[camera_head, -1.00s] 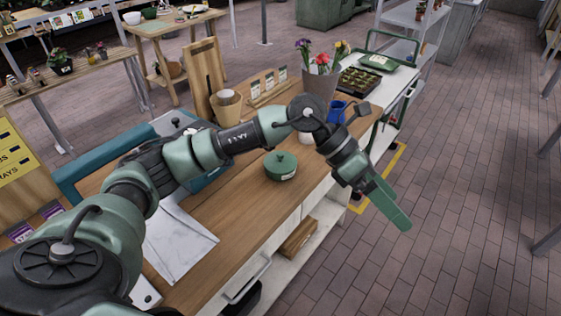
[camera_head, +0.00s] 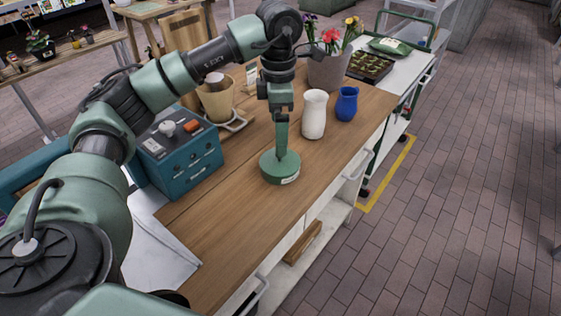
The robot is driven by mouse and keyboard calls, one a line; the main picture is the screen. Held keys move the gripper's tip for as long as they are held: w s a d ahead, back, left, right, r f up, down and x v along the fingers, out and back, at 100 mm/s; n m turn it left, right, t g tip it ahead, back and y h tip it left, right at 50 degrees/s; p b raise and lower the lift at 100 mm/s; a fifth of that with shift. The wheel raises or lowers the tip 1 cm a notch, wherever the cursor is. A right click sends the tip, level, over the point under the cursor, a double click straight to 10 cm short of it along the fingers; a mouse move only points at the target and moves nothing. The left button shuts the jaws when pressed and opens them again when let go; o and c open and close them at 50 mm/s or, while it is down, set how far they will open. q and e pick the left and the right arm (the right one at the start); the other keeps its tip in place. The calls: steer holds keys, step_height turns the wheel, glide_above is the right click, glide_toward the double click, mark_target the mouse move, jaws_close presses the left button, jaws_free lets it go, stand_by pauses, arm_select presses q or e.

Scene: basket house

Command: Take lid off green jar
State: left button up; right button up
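The green jar (camera_head: 272,177) is low and round, with a pale label on its side, and stands on the wooden worktop. Its green lid (camera_head: 268,161) is on it. My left gripper (camera_head: 281,150) points straight down over the middle of the lid. Its fingertips are at the lid's knob, which they hide. The fingers are seen edge-on, so I cannot tell whether they are apart or closed on the knob. My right gripper is not in view.
A white vase (camera_head: 314,116) and a blue jug (camera_head: 347,103) stand right of the jar. A teal box with knobs (camera_head: 181,160) is to the left. A flower pot (camera_head: 326,72) is behind. The front worktop (camera_head: 225,225) is clear.

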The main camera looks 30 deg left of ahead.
mark_target(280, 158)
arm_select(q)
steer(key=shift+w+a+f, duration=0.1)
steer(key=shift+a+f, duration=0.05)
steer(key=shift+f, duration=0.4)
steer(key=shift+w+a+f, duration=0.1)
steer(key=shift+w+f, duration=0.1)
steer(key=shift+f, duration=0.1)
steer(key=shift+w+a+f, duration=0.1)
steer(key=shift+w+f, duration=0.05)
steer(key=shift+f, duration=0.75)
steer(key=shift+f+p, duration=0.3)
step_height(280, 158, down, 5)
steer(key=shift+w+r+p, duration=0.1)
steer(key=shift+p, duration=0.6)
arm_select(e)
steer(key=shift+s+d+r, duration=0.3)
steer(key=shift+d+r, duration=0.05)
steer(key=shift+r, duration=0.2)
arm_select(q)
jaws_close()
